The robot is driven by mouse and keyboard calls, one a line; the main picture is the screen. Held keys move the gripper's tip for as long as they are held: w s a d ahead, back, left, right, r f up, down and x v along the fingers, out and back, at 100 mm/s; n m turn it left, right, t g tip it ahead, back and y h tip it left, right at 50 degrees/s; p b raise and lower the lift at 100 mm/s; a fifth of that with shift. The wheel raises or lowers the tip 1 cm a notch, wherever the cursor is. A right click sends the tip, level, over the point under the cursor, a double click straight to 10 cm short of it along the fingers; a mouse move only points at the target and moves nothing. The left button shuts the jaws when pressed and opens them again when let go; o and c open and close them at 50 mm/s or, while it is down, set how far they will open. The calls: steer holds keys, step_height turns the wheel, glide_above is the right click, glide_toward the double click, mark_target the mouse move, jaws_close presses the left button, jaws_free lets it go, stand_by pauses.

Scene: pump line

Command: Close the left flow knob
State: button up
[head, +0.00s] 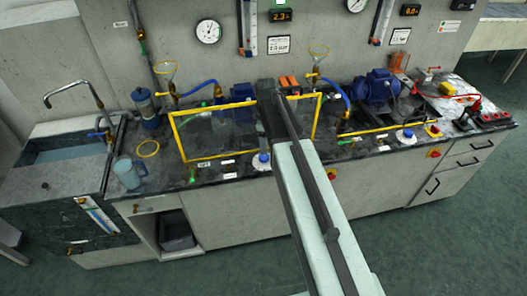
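I cannot read which control is the left flow knob. A round white piece with a blue top (262,161) stands at the bench's front edge, left of my arm and partly close to it. A similar blue-topped white piece (405,135) is further right. A small green handle (192,176) is at the front edge on the left, near small white labels. Whether any of these is open or closed cannot be told. My arm reaches up across the middle of the bench; its dark end is over the yellow-framed area, and my gripper's fingers cannot be made out.
A yellow frame (178,139) encloses the left pump area. A blue pump motor (376,88) stands at right. A sink (58,146), a clear jug (127,174) and a yellow ring (148,149) are at left. Glass funnels and gauges rise behind. Green floor lies in front.

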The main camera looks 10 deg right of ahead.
mark_target(264, 158)
steer(key=shift+f+b, duration=0.5)
steer(key=shift+b, duration=0.05)
step_height(264, 158, down, 7)
steer(key=b, duration=0.7)
steer(key=shift+r, duration=0.1)
